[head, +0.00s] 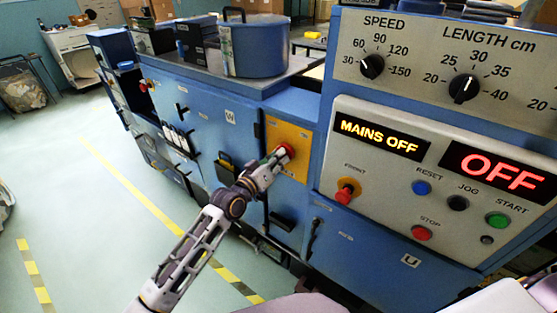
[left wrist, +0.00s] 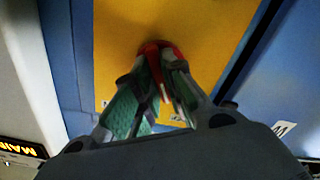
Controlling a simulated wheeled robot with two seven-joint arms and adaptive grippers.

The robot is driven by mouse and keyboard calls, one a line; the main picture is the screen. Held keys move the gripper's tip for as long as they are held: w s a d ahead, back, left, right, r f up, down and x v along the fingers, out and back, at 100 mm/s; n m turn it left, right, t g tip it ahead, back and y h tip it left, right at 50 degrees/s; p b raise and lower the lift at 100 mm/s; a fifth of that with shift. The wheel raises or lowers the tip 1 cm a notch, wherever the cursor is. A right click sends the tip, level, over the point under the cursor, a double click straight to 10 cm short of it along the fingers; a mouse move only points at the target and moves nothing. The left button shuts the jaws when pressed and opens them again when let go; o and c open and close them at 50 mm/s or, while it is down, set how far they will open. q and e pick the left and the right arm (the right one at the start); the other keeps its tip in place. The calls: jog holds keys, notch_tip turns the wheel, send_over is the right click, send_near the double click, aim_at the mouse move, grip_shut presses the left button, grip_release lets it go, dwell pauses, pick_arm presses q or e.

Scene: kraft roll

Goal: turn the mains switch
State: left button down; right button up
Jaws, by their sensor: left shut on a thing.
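The mains switch (head: 286,149) is a red knob on a yellow plate (head: 296,165) on the blue machine's front. My left gripper (head: 279,156) reaches it from the left in the head view. In the left wrist view its fingers (left wrist: 164,88) are shut on the red knob (left wrist: 154,48), and they hide part of it. A display (head: 381,136) on the control panel reads "MAINS OFF". My right gripper does not show in either view.
The grey control panel (head: 440,185) stands to the right, with several buttons, a second red display (head: 499,171) reading "OFF" and SPEED and LENGTH dials above. A blue round tub (head: 254,48) stands on top of the machine. Green floor (head: 70,190) is clear at the left.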

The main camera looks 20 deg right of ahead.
pick_arm(q)
jog(key=shift+f+m+p, duration=0.1)
jog(key=shift+m+p, duration=0.8)
jog(key=shift+m, duration=6.8)
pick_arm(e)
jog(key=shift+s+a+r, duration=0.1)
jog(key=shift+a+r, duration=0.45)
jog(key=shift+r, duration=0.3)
